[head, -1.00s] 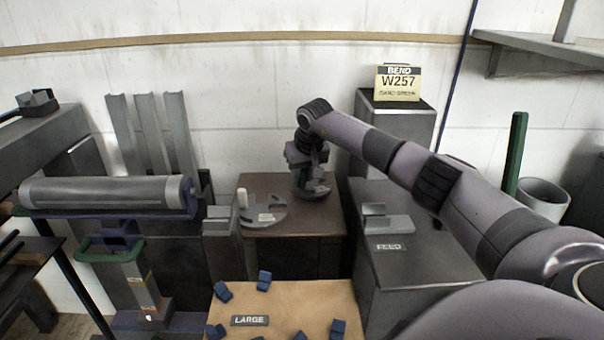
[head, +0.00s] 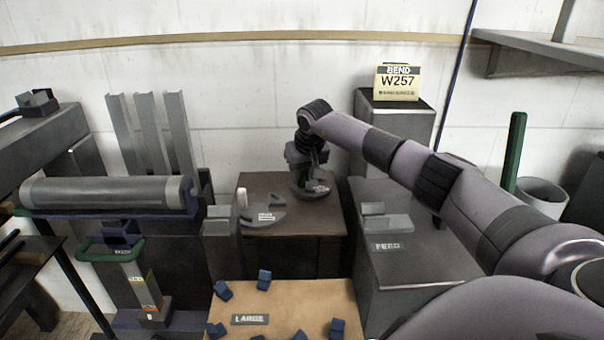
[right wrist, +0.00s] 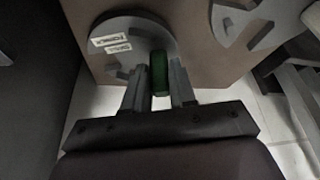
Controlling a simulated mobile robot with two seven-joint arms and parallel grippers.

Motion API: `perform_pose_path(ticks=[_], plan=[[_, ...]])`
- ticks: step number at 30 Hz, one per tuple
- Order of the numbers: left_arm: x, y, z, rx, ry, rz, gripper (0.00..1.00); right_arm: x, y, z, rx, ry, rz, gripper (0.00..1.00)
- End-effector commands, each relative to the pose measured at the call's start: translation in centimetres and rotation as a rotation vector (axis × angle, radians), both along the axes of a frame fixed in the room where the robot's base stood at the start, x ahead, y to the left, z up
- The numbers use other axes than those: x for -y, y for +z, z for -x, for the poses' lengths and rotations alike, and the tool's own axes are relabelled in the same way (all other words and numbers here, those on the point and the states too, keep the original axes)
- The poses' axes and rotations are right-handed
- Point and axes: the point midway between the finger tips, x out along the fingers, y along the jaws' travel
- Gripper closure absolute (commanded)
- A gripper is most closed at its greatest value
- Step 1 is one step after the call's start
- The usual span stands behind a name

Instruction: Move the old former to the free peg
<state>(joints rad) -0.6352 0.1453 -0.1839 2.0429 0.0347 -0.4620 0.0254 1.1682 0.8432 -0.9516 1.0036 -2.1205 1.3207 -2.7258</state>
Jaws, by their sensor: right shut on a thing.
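My right gripper (head: 307,172) is above the right side of a brown table (head: 290,240). It is shut on the green handle (right wrist: 158,73) of a grey disc-like former (head: 314,190). That former shows in the right wrist view (right wrist: 128,27) with two pale labels. I cannot tell whether it rests on the table or hangs just above it. A second grey former (head: 264,212), with a cut-out edge and a pale upright handle or peg (head: 242,199), lies at the table's left. It shows partly in the right wrist view (right wrist: 240,22). No free peg is clear.
A grey cabinet marked FEED (head: 388,247) stands right of the table. In front is a wooden board (head: 285,297) marked LARGE with several blue blocks. A roller machine (head: 110,192) is at the left. A W257 sign (head: 397,83) stands on a cabinet behind.

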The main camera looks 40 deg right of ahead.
Motion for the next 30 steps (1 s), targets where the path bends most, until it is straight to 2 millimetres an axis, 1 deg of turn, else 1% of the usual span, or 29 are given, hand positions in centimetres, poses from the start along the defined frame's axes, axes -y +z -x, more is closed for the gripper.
perform_pose_path(ticks=[6, 7, 8, 9, 17, 20, 26, 30], plan=[[-0.1, -0.1, 0.0, -0.001, -0.002, -0.004, 0.57, 0.0, -0.1, -0.1, 0.005, 0.000, -0.001, 1.00], [-0.1, -0.1, 0.0, -0.001, -0.003, -0.004, 0.57, 0.0, -0.1, -0.1, 0.005, 0.000, -0.001, 0.68], [-0.1, -0.1, 0.0, -0.001, -0.004, -0.005, 0.57, 0.0, -0.1, -0.1, 0.005, 0.000, -0.001, 0.58], [-0.1, -0.1, 0.0, -0.002, -0.004, -0.006, 0.57, 0.0, -0.1, -0.1, 0.005, 0.000, -0.001, 0.45], [-0.2, -0.2, 0.1, -0.002, -0.007, -0.010, 0.57, 0.0, -0.4, 0.1, -0.004, 0.000, 0.000, 0.45], [-0.3, -0.1, 0.1, 0.000, -0.007, -0.011, 0.57, 0.0, -0.1, 0.1, -0.002, 0.000, 0.000, 0.45], [-0.3, 0.2, 0.0, 0.004, -0.008, -0.011, 0.57, -0.2, 2.2, 0.9, 0.000, 0.000, 0.002, 0.45], [-0.3, 0.3, 0.0, 0.005, -0.007, -0.012, 0.57, -0.6, 4.3, 1.7, 0.003, 0.000, 0.001, 0.45]])
